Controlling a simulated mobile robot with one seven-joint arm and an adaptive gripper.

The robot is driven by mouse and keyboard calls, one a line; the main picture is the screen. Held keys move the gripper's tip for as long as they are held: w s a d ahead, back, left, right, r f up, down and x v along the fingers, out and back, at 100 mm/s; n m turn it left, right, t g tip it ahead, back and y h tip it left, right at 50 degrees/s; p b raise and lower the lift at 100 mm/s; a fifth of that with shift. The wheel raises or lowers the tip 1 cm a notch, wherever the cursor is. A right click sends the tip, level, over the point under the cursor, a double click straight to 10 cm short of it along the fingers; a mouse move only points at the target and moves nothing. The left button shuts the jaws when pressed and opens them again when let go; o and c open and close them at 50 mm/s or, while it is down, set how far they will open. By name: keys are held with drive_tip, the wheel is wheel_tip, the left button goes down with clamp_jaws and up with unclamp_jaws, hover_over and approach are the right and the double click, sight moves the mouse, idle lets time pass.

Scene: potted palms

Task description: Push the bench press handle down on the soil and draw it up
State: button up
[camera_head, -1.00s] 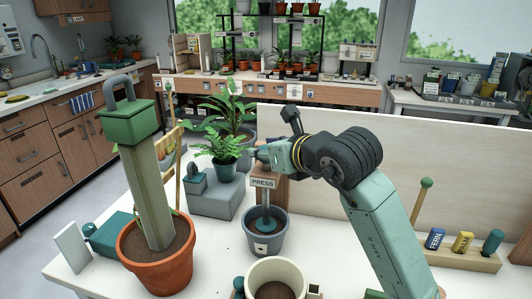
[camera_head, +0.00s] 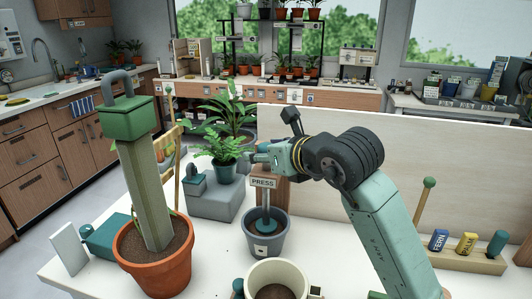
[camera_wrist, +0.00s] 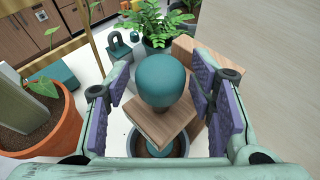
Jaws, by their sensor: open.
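The bench press has a rounded teal handle knob (camera_wrist: 161,78) above a wooden block (camera_wrist: 160,128). In the head view, its PRESS label (camera_head: 263,183) and shaft stand over a grey pot (camera_head: 266,246), with a teal disc (camera_head: 265,226) down inside the pot. Dark soil (camera_wrist: 155,148) shows only partly beneath the block in the wrist view. My gripper (camera_head: 256,157) is open at the top of the press. In the wrist view its purple-padded fingers stand on both sides of the knob, with visible gaps. The knob is hidden in the head view.
A terracotta pot (camera_head: 155,272) with a tall post stands at left. A potted palm (camera_head: 224,165) sits on a grey block behind the press. A cream pot (camera_head: 276,278) is in front. A pale panel (camera_head: 400,170) stands behind my arm.

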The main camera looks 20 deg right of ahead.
drive_tip(key=v, duration=1.2)
drive_tip(key=shift+r, duration=0.1)
